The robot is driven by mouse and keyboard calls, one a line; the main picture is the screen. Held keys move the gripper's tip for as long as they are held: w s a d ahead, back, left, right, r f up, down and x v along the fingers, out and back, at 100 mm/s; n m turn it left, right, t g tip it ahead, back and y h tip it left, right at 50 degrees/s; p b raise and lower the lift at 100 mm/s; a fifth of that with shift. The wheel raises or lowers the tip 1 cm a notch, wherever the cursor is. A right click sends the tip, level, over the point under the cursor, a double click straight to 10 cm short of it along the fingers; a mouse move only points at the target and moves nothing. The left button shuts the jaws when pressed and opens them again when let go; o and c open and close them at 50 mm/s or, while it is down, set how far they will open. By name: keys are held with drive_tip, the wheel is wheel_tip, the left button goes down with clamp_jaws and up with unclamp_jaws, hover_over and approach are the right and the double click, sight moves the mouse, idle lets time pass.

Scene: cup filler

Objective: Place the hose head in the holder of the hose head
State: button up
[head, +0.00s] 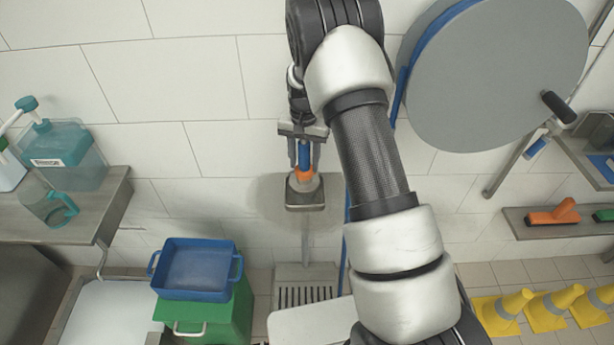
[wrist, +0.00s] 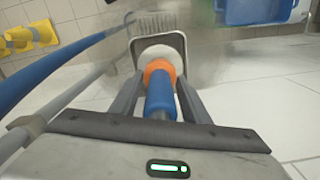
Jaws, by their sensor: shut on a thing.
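The hose head (head: 304,158) has a blue body, an orange ring and a pale tip. It hangs tip down between the fingers of my gripper (head: 305,150), which is shut on it. In the wrist view the hose head (wrist: 160,92) sits between both fingers of my gripper (wrist: 158,100). The holder (head: 305,207) is a small grey metal cup with a squarish rim near the wall, directly below. In the wrist view the holder's rim (wrist: 184,44) surrounds the pale tip. I cannot tell how deep the tip is or whether it touches.
A blue hose (wrist: 50,75) and a grey pipe (wrist: 75,88) run beside my gripper. A large grey hose reel (head: 490,70) hangs on the wall at right. A shelf (head: 100,210) with jugs is at left, above a blue tub (head: 197,295) on a green bin.

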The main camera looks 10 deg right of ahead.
sight(304, 172)
drive_tip(key=shift+f, duration=2.7)
drive_tip(key=o, duration=1)
drive_tip(key=shift+r, duration=0.1)
drive_tip(key=shift+o, duration=0.2)
drive_tip(key=shift+r, duration=0.1)
